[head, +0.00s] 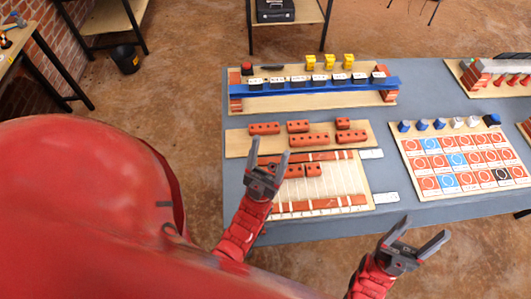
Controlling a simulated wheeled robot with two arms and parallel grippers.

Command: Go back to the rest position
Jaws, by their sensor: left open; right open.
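My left gripper (268,163) is open and empty, over the left edge of the board with white strips (330,183). My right gripper (420,235) is open and empty, in front of the table's front edge. The table (400,90) carries several boards. Red bricks (309,139) lie on a wooden board behind the white-strip board, and a few more red bricks lie on the white-strip board close to my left gripper. A blue beam (300,91) spans two brick piers at the back, with several dark blocks with white labels on it.
Yellow pieces (329,61) stand behind the beam. A board with red and blue tiles (462,160) lies to the right, with blue and white pieces behind it. A black bin (126,59) stands on the floor at the back left. Open floor lies left of the table.

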